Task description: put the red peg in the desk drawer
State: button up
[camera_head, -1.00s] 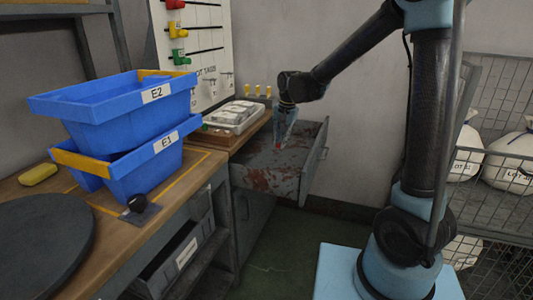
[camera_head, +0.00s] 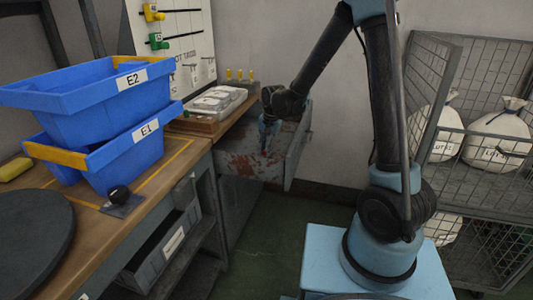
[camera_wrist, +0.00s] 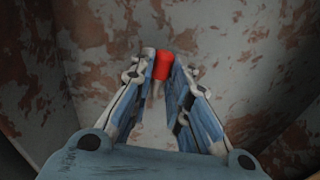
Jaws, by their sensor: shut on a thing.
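The red peg (camera_wrist: 162,65) is between my fingertips in the wrist view, with a pale end showing below the red part. My gripper (camera_wrist: 161,76) is shut on it. In the head view my gripper (camera_head: 267,141) points down inside the outline of the open desk drawer (camera_head: 297,150), where the peg is too small to make out clearly. The drawer is grey with rusty red patches, and its worn metal surface (camera_wrist: 255,50) fills the wrist view around the peg. I cannot tell whether the peg touches the drawer floor.
Blue bins E2 (camera_head: 95,95) and E1 (camera_head: 120,160) are stacked on the wooden desk (camera_head: 150,205) at left. A tray (camera_head: 215,103) and yellow-topped pegs (camera_head: 240,75) stand behind the drawer. A wire cage (camera_head: 470,200) with white sacks is at right. Green floor is clear in front.

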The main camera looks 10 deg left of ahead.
jog(key=shift+f, duration=0.95)
jog(key=shift+f, duration=0.1)
jog(key=o, duration=0.6)
jog(key=shift+c, duration=0.2)
